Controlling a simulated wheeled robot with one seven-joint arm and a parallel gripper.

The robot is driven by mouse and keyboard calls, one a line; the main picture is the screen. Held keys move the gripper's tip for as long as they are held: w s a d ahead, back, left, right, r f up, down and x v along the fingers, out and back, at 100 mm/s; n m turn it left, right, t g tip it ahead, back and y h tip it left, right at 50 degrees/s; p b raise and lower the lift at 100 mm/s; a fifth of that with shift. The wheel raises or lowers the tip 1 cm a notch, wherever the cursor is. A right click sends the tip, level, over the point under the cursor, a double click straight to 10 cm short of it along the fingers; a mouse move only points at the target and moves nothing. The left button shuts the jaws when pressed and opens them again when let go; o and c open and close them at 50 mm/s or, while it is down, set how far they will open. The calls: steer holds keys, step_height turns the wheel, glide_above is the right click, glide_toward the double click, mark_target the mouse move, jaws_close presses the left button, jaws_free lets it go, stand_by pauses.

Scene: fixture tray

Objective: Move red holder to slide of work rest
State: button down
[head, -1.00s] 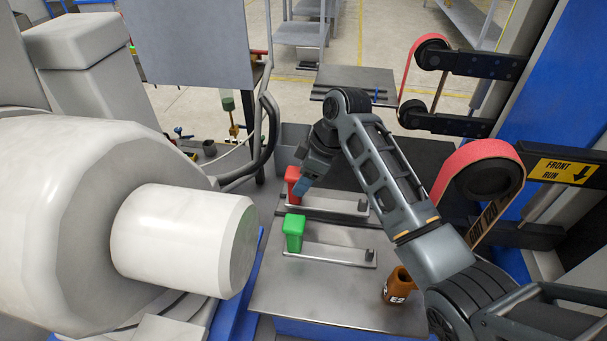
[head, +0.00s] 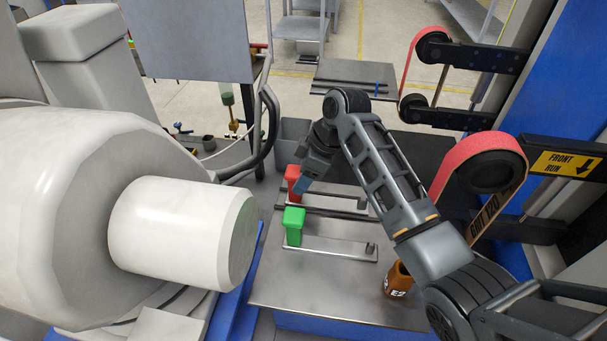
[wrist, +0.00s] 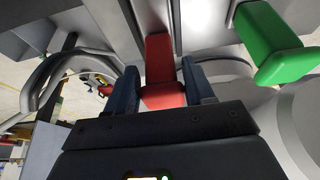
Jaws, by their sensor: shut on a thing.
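The red holder (head: 293,177) stands upright at the left end of the far flat metal slide (head: 335,201). It also shows between the fingers in the wrist view (wrist: 158,60). My gripper (wrist: 162,92) is shut on the red holder, one dark finger on each side. In the head view my gripper (head: 303,182) reaches it from the right and partly covers it. I cannot tell if the holder touches the slide. A green holder (head: 293,222) stands on the nearer slide (head: 335,250), apart from my gripper.
A brown cup (head: 398,278) marked E2 stands at the table's right. The grey table (head: 330,295) is bare at the front. A large white cylinder (head: 175,230) fills the left. Red sanding belts (head: 480,155) stand at the right.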

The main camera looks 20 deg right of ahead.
steer(key=shift+c, duration=1.6)
jaws_free()
steer(key=v, duration=0.7)
steer(key=shift+d+r+b, duration=0.2)
steer(key=shift+r+b, duration=0.05)
steer(key=shift+b, duration=0.05)
